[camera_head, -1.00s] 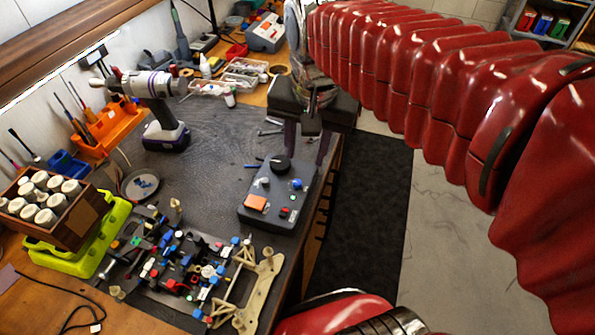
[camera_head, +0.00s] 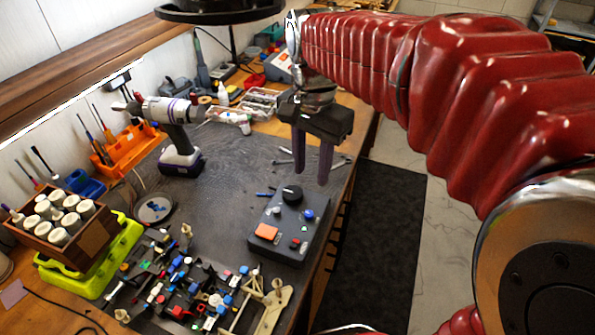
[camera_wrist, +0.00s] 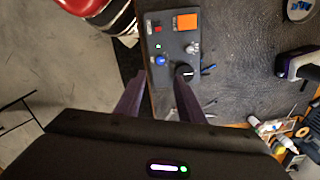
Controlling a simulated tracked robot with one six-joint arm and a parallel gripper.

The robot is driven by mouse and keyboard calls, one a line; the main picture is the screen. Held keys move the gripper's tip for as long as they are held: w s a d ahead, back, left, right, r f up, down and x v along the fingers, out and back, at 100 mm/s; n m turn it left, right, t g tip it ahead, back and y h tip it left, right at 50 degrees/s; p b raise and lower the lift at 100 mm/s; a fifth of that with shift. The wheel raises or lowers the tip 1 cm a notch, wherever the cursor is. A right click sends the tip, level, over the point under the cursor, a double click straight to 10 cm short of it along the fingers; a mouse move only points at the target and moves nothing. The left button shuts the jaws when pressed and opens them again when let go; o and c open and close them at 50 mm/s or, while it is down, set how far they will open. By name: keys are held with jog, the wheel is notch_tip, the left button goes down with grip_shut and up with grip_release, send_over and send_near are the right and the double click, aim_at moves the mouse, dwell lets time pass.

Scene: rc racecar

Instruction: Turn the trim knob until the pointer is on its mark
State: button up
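The trim knob (camera_head: 292,194) is a round black knob at the far end of a dark grey control box (camera_head: 279,246) on the workbench. In the wrist view the knob (camera_wrist: 184,73) carries a thin white pointer line. I cannot make out its mark. My gripper (camera_head: 311,178) is open and empty, fingers pointing down, above and slightly right of the knob in the head view. In the wrist view my gripper (camera_wrist: 162,80) has its right fingertip close beside the knob and its left fingertip past the box's edge. No contact can be made out.
The box also bears an orange button (camera_head: 266,232), a blue knob (camera_head: 308,214) and small switches. A cluttered car chassis (camera_head: 190,290) lies in front-left. A cordless drill (camera_head: 178,130) stands at the back left. The bench's right edge is close to the box.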

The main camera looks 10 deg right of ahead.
aim_at(309, 213)
notch_tip(309, 213, down, 13)
jog(key=shift+f, duration=0.2)
dwell(0.4)
grip_shut()
jog(key=shift+d, duration=0.2)
jog(key=shift+a, duration=0.2)
